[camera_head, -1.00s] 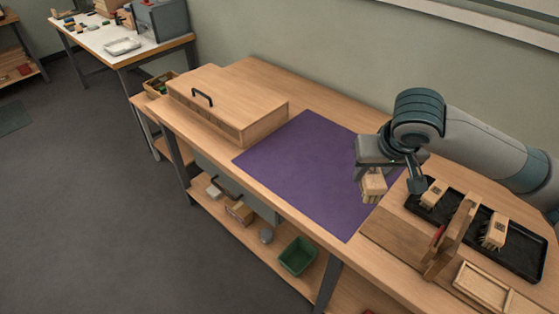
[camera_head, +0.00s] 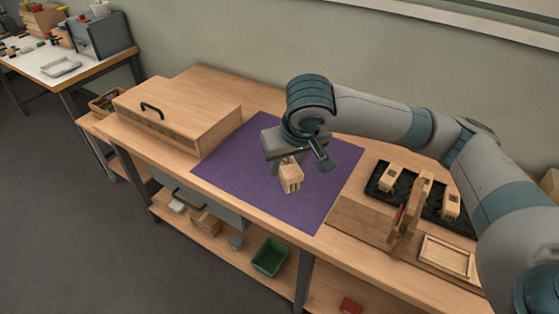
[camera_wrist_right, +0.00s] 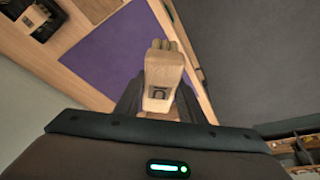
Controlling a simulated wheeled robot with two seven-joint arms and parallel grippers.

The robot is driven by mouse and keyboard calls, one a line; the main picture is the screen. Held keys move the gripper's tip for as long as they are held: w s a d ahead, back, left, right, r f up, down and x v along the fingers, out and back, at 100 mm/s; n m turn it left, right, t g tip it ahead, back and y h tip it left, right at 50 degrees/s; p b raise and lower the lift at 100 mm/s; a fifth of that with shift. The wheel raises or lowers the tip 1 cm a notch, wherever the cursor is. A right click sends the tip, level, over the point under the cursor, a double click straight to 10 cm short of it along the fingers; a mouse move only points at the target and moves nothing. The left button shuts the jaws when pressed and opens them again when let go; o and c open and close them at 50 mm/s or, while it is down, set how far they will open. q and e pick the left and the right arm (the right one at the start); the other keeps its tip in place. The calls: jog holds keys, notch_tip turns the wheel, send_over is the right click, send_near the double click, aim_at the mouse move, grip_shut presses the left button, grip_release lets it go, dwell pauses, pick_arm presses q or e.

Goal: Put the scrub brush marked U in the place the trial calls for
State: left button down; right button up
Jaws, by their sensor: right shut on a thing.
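My right gripper (camera_head: 290,160) is shut on a pale wooden scrub brush (camera_head: 291,178) and holds it over the purple mat (camera_head: 250,178). In the right wrist view the brush (camera_wrist_right: 160,82) sits between the two fingers, with a dark U-like mark on its face and its tufts pointing away from the wrist. The mat (camera_wrist_right: 104,57) shows beyond it. Two other wooden brushes stand in the black tray (camera_head: 425,204) at the right, one at the left (camera_head: 392,178) and one at the right (camera_head: 451,205). My left gripper is not in view.
A wooden box with a black handle (camera_head: 178,112) stands left of the mat. A wooden upright fixture (camera_head: 404,222) and a shallow wooden tray (camera_head: 446,257) are right of the mat. A green bin (camera_head: 270,257) is on the lower shelf. The mat is otherwise clear.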

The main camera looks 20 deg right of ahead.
jog(key=w+d+r+n+y, duration=0.1)
jog(key=w+r, duration=0.2)
jog(key=w, duration=0.5)
jog(key=w+r+n, duration=0.1)
jog(key=w+r, duration=0.3)
jog(key=w, duration=0.4)
jog(key=d+f, duration=0.5)
jog(key=f, duration=0.4)
jog(key=d+f+n, duration=0.1)
jog(key=d+f, duration=0.4)
jog(key=f, duration=0.4)
jog(key=shift+s+f, duration=0.35)
jog(key=shift+s, duration=0.1)
jog(key=w+a+f+p, duration=0.1)
jog(key=w+a+f, duration=0.1)
jog(key=a, duration=0.1)
jog(key=w+a+f+p, duration=0.1)
jog(key=w+a+f, duration=0.1)
jog(key=w+a, duration=0.1)
jog(key=w+a+f+p, duration=0.1)
jog(key=w+a+f, duration=0.1)
jog(key=a+f, duration=0.1)
jog(key=shift+w, duration=0.15)
